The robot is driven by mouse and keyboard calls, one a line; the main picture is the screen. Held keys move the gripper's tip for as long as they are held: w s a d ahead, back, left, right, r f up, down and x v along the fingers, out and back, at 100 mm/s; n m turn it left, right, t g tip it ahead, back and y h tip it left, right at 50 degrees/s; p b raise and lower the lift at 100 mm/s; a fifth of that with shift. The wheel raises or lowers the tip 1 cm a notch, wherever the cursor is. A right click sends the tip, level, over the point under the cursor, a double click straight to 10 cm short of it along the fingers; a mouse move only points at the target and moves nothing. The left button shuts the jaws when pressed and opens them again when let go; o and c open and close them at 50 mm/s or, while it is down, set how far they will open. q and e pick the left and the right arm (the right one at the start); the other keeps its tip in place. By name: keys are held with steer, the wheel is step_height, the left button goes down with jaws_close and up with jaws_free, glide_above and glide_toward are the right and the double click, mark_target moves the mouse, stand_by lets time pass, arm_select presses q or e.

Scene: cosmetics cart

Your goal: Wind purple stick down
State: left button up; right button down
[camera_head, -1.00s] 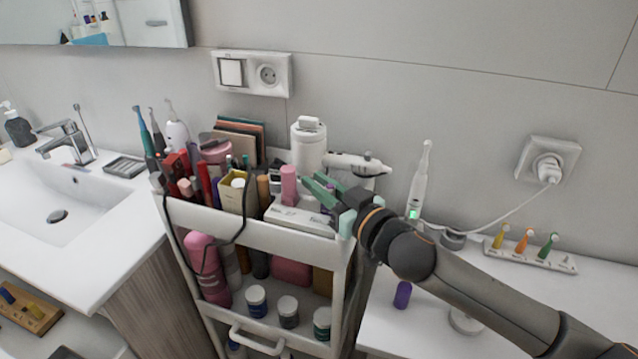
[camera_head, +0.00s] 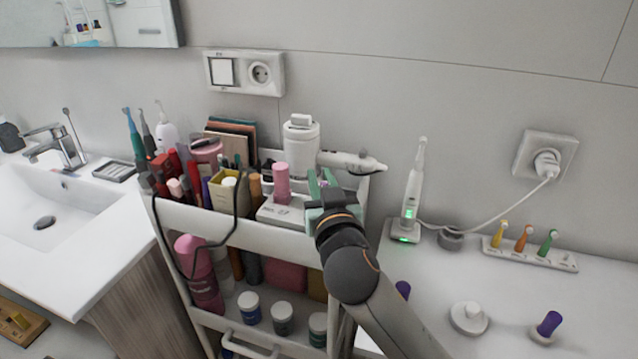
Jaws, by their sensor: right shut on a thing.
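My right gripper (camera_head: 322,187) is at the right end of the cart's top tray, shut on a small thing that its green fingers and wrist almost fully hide. In the earlier frame a purple stick stood at this spot, so the held thing appears to be the purple stick; how far its tip is out cannot be seen. A pink stick (camera_head: 281,180) stands upright just left of the gripper on a white stand (camera_head: 275,212). A purple cap-like piece (camera_head: 403,289) is on the right counter, partly hidden by my arm. My left gripper is not in view.
The cart's top tray (camera_head: 215,224) is crowded with cosmetics, with a black cable over its edge. A white bottle (camera_head: 300,150) stands behind the gripper. A second purple piece (camera_head: 548,322) and a round white piece (camera_head: 468,318) are on the right counter.

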stand_by(0.4)
steer(key=c, duration=1.1)
jaws_free()
steer(key=shift+o, duration=0.2)
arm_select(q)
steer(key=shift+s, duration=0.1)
